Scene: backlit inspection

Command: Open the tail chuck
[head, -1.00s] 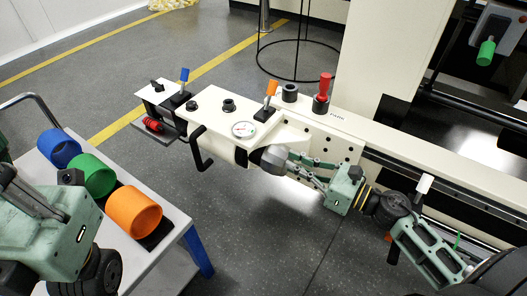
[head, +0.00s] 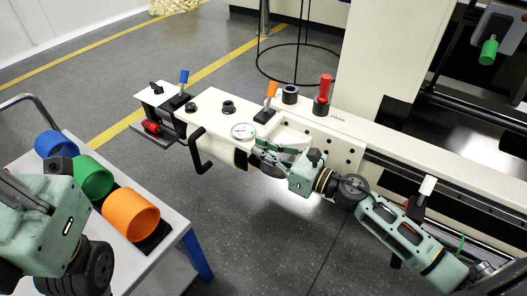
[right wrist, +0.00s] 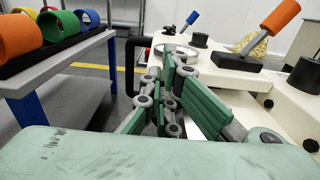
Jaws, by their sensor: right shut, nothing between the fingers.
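The tailstock (head: 205,112) is a cream housing with a dial gauge (head: 243,131), a blue-tipped lever (head: 183,77) at its far end and an orange-tipped lever (head: 271,91) nearer. The levers also show in the right wrist view, blue (right wrist: 191,18) and orange (right wrist: 279,15). A dark grey nose, perhaps the chuck, is mostly hidden behind my right gripper (head: 260,158). That gripper is shut and empty beside the housing, below the orange lever; its closed fingers (right wrist: 165,105) show in the right wrist view. My left gripper's body (head: 45,225) is at lower left, its fingertips out of sight.
A red knob (head: 326,88) stands near the PARK label. A black crank handle (head: 200,150) sticks out from the housing's front. A trolley (head: 172,222) at left carries blue, green and orange rings. Open floor lies between trolley and machine.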

